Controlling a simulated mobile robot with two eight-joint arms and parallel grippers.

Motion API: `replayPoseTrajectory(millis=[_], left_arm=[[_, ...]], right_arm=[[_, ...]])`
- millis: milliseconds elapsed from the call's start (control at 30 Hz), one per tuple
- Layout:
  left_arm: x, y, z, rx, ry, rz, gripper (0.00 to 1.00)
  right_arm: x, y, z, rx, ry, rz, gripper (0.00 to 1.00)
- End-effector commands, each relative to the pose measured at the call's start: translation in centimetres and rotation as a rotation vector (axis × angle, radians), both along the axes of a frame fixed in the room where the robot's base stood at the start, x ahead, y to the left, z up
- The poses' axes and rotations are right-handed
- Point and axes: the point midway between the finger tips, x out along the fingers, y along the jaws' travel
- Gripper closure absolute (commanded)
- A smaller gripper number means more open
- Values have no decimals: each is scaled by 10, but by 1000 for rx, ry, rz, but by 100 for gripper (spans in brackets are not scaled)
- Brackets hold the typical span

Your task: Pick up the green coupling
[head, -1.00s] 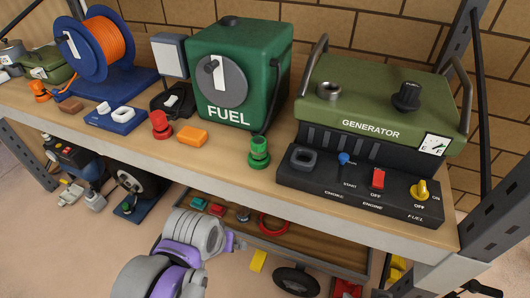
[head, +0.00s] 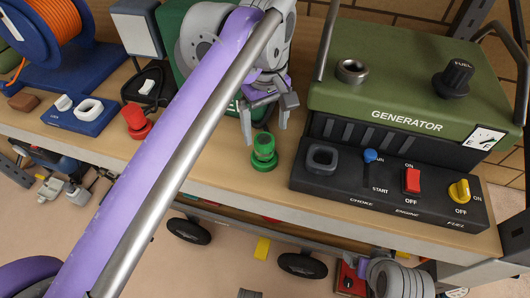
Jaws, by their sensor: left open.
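The green coupling (head: 264,152) stands upright on the wooden shelf, just left of the generator's black control panel. My left gripper (head: 265,122) is above and slightly behind it, pointing down, with its fingers apart and nothing between them. The fingertips look close to the coupling's top; whether they touch it I cannot tell. My left arm crosses the view from the lower left and hides much of the fuel can (head: 170,20). Part of my right arm shows at the bottom right; its fingers cannot be made out.
The generator (head: 400,85) with its control panel (head: 335,185) stands close on the right. A red coupling (head: 136,120) stands to the left, beyond my arm. A blue switch base (head: 78,117) is further left. The shelf's front edge (head: 225,190) is close before the green coupling.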

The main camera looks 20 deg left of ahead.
Motion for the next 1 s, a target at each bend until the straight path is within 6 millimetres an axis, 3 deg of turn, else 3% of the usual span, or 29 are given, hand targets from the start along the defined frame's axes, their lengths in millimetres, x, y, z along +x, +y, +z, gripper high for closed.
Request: replayPoseTrajectory(millis=[400, 700, 1000], left_arm=[[6, 5, -50, -1, -2, 0, 7], [6, 5, -54, -1, -2, -1, 9], [6, 5, -54, -1, -2, -1, 63]], right_arm=[[-1, 0, -7, 0, 2, 0, 12], [-1, 0, -7, 0, 2, 0, 12], [-1, 0, -7, 0, 2, 0, 12]])
